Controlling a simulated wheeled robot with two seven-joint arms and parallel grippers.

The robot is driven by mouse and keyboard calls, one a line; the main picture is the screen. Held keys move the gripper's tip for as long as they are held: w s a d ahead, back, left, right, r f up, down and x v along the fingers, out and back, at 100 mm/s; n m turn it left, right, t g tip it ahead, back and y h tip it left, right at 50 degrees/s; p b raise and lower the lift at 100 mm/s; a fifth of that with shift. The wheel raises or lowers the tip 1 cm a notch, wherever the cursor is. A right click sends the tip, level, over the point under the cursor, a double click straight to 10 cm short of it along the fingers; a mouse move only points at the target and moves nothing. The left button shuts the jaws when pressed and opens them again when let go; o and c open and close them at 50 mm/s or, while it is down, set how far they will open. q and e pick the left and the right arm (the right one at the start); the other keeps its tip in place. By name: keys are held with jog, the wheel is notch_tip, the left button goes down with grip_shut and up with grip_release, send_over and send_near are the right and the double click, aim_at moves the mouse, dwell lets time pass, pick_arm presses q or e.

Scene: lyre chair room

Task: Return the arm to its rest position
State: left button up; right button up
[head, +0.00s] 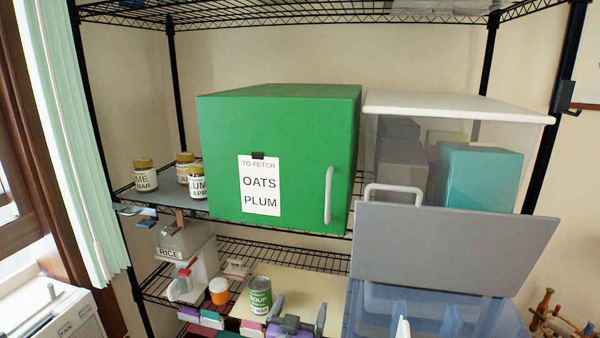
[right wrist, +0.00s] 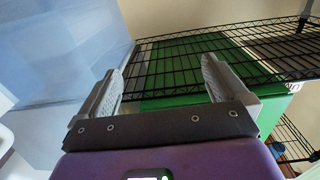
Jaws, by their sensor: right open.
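My right gripper (head: 300,308) is low in the head view, in front of the lower shelf and just right of a green-labelled can (head: 260,295). Its two grey fingers are spread apart. In the right wrist view the gripper (right wrist: 160,72) is open with nothing between its fingers. Beyond them are wire shelving and a green surface. My left gripper does not show in either view.
A green cabinet (head: 275,120) with an OATS PLUM note (head: 260,185) stands on the upper shelf. A grey panel (head: 450,250) tilts above a blue bin (head: 385,305) on the right. Jars (head: 145,177) and a RICE dispenser (head: 188,250) are left.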

notch_tip(320, 180, down, 10)
jog(key=b, duration=0.2)
jog(key=shift+s+a+r+n+y, duration=0.15)
jog(key=shift+s+r+n+y, duration=0.15)
jog(key=shift+s+y, duration=0.1)
jog(key=shift+f, duration=0.15)
